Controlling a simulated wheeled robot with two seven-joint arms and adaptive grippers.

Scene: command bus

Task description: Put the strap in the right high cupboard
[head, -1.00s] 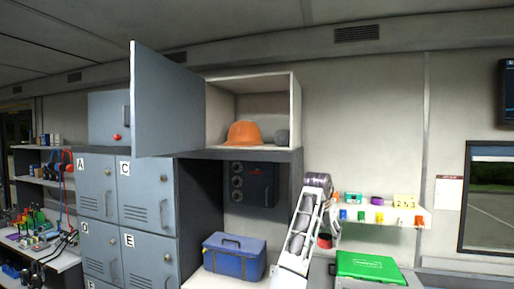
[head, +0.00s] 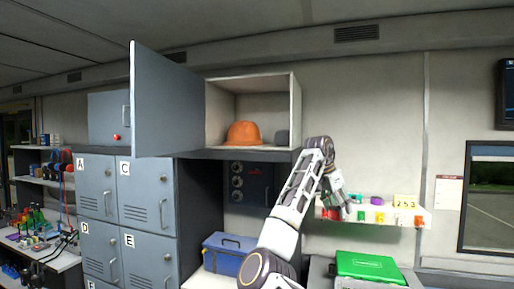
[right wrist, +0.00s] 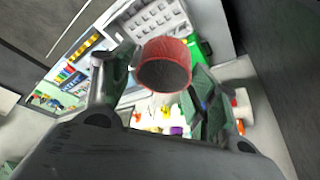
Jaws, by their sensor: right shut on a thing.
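The strap shows in the right wrist view as a red roll with a dark hollow middle (right wrist: 165,64), between the fingertips of my right gripper (right wrist: 160,82). In the head view my right gripper (head: 342,205) points down in front of the small wall shelf, shut on the strap (head: 330,211), which shows only as a small red patch. The right high cupboard (head: 296,112) stands open, up and to the left of the gripper. Its grey door (head: 168,105) is swung out to the left. An orange helmet (head: 243,133) and a dark grey item (head: 281,137) sit inside it. My left gripper is not in view.
A small wall shelf (head: 425,217) with several coloured items is behind the gripper. Grey lockers (head: 145,200) are at left. The cupboard's front left floor looks free.

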